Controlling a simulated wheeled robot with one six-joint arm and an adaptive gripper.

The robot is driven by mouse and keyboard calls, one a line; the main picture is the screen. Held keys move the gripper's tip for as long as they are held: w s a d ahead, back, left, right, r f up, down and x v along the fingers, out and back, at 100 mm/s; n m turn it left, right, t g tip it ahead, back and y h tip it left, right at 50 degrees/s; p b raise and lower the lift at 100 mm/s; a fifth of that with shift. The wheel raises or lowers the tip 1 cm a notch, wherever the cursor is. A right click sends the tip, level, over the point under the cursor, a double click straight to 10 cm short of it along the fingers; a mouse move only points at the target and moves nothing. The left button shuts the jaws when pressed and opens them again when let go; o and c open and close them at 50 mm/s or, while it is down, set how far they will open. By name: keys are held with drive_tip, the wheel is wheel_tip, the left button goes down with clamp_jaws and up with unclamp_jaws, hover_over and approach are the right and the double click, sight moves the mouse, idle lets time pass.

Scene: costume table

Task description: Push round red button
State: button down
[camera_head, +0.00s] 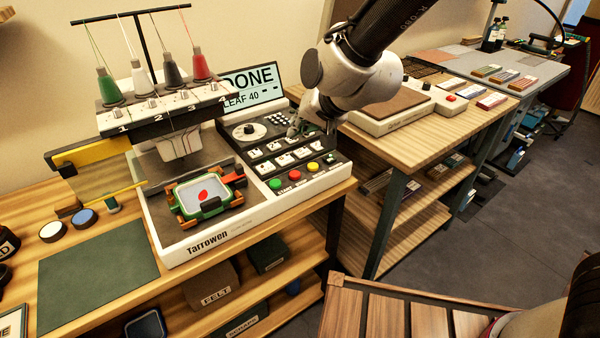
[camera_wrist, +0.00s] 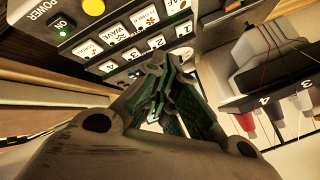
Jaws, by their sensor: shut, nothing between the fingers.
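The embroidery machine (camera_head: 225,225) stands on the wooden table. My gripper (camera_head: 297,129) is shut and empty over the back of the panel, behind that row and apart from the red button. In the wrist view my gripper's fingers (camera_wrist: 168,68) meet over the panel's white labelled keys (camera_wrist: 142,19). A yellow button (camera_wrist: 94,6) shows at the top edge there; the red button is not seen in that view.
The machine's screen (camera_head: 253,82) reads DONE, LEAF 40. A hoop (camera_head: 208,193) holds cloth with a red patch. Thread spools (camera_head: 108,88) stand above. Another device with a red button (camera_head: 450,98) is on the right table. A green mat (camera_head: 98,265) lies front left.

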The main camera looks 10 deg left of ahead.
drive_tip(key=shift+f, duration=4.45)
drive_tip(key=shift+f, duration=0.4)
drive_tip(key=shift+f, duration=0.4)
drive_tip(key=shift+r, duration=0.85)
drive_tip(key=shift+r, duration=2.5)
